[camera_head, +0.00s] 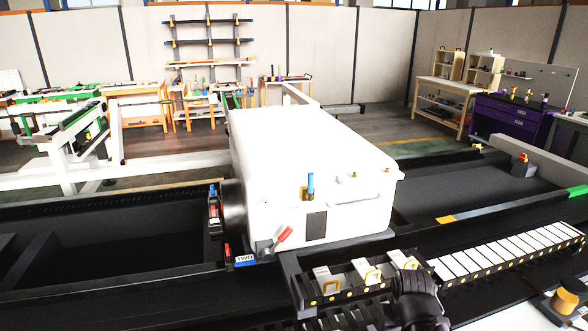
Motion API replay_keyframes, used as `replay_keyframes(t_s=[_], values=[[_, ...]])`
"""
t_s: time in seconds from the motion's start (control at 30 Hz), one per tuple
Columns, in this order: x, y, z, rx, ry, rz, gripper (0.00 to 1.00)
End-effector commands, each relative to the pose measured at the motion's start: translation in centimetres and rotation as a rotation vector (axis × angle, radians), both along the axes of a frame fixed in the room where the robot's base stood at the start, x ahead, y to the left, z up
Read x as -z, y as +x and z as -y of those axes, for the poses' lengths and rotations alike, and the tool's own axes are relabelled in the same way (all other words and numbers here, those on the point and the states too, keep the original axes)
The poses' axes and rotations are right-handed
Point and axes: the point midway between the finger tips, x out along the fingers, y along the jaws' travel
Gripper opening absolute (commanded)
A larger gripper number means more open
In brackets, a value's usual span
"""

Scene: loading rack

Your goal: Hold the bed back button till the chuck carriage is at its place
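The chuck carriage is a large white housing (310,160) in the middle of the view, on the dark bed (480,195). A black round chuck (233,208) is on its left side. A blue-topped lever and a red-ended lever (284,236) are on its front. A dark panel (330,293) with yellow handles and white plates stands in front of it. I cannot tell which control is the bed back button. A dark, rounded part of my arm (418,298) reaches up from the bottom edge to this panel. My fingertips cannot be made out, nor can any contact.
A row of white plates (510,250) runs along the front right. A brass-coloured cylinder (564,301) stands at the lower right. A blue number tag (245,261) is below the chuck. The bed is open right of the carriage. Workbenches and a purple cabinet (510,122) stand behind.

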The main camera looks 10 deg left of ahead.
Motion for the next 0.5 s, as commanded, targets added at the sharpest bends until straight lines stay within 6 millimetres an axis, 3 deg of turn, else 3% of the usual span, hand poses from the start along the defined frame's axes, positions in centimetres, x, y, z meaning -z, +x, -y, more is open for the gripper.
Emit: replay_keyframes(t_s=[0.27, 0.5], values=[[0.0, 0.0, 0.0, 0.0, 0.0, 0.0, 0.0], [0.0, 0.0, 0.0, 0.0, 0.0, 0.0, 0.0]])
